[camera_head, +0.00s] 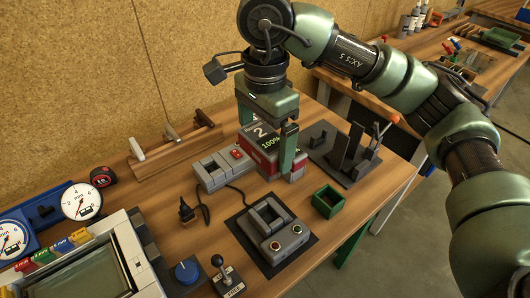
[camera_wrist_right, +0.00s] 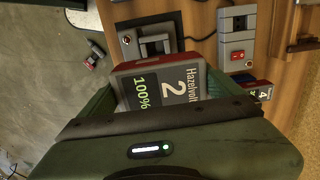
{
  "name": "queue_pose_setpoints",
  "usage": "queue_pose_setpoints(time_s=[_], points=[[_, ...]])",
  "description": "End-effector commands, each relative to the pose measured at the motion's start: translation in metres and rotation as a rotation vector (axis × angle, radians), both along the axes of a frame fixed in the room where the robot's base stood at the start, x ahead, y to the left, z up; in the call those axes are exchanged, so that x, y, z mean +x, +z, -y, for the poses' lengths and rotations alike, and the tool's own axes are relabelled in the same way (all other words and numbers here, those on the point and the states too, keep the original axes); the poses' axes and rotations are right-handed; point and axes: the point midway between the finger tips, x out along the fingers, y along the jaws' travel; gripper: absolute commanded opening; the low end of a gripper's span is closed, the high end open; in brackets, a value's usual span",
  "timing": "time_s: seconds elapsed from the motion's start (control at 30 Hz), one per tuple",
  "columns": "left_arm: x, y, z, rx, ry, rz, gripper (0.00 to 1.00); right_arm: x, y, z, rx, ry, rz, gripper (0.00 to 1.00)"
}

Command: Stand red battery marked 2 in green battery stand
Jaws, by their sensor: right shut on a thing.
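The red battery marked 2 (camera_head: 262,136), with a dark label reading 100%, is between the fingers of my right gripper (camera_head: 268,143). In the right wrist view the battery (camera_wrist_right: 160,87) sits between the green fingers (camera_wrist_right: 165,95), label facing the camera. It appears held above the bench; its exact height is hard to tell. The green battery stand (camera_head: 328,201) is a small open-topped green box on the bench, to the right of and nearer than the gripper. It looks empty. I cannot make it out in the wrist view. My left gripper is not in view.
A grey station with two buttons (camera_head: 276,232) stands left of the green stand. A grey unit with a red switch (camera_head: 222,168) is left of the gripper. A black bracket fixture (camera_head: 345,152) stands to the right. A battery marked 4 (camera_wrist_right: 263,92) shows beyond the held one.

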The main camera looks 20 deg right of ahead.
Motion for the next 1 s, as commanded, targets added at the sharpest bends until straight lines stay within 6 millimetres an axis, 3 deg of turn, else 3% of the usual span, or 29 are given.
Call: queue_pose_setpoints(time_s=[0.23, 0.27, 0.43, 1.0], points=[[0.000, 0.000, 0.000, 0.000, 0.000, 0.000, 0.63, 0.000, 0.001, 0.000, 0.002, 0.000, 0.002, 0.46], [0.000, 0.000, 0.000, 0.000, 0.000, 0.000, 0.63, 0.000, 0.001, 0.000, 0.002, 0.000, 0.002, 0.86], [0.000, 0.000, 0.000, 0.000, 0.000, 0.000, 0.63, 0.000, 0.001, 0.000, 0.002, 0.000, 0.002, 0.39], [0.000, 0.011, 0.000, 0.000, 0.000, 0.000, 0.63, 0.000, 0.019, -0.001, 0.002, 0.000, 0.002, 0.38]])
